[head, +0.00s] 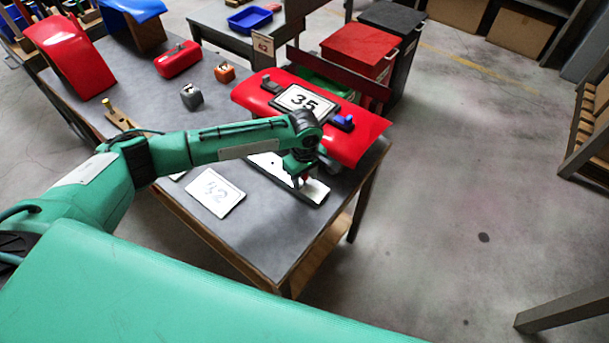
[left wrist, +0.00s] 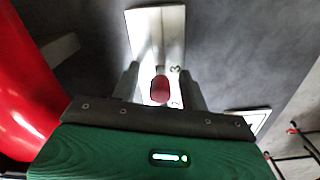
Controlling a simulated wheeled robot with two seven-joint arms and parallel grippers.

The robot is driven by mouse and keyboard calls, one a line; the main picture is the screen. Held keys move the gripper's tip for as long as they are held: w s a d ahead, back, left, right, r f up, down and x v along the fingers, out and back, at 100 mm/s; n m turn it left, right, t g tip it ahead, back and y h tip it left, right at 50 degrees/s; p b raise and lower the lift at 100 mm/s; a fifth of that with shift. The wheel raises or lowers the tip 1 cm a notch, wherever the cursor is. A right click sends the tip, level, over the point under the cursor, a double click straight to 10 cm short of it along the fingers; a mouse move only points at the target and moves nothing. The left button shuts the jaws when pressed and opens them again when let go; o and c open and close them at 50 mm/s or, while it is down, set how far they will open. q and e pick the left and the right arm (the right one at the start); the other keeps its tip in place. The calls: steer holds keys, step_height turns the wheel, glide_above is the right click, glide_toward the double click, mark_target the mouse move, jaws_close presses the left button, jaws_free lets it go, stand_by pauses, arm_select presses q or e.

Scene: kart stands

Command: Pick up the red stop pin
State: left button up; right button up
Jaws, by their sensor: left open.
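The red stop pin (left wrist: 160,90) shows in the left wrist view as a rounded red end above a long white plate (left wrist: 158,30). My left gripper (left wrist: 160,88) is open, with one finger on either side of the pin. I cannot tell whether the fingers touch it. In the head view my left gripper (head: 304,179) points down over the white plate (head: 262,163) near the table's front right corner, and hides most of the pin. My right gripper is not in view.
A red kart panel (head: 362,140) with a "35" plate (head: 303,99) lies close behind the gripper. A white number card (head: 215,192) lies to its left. A red block (head: 178,60), a grey block (head: 191,96) and an orange block (head: 225,72) stand farther back.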

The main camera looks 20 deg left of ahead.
arm_select(q)
steer(key=shift+c, duration=0.5)
jaws_close()
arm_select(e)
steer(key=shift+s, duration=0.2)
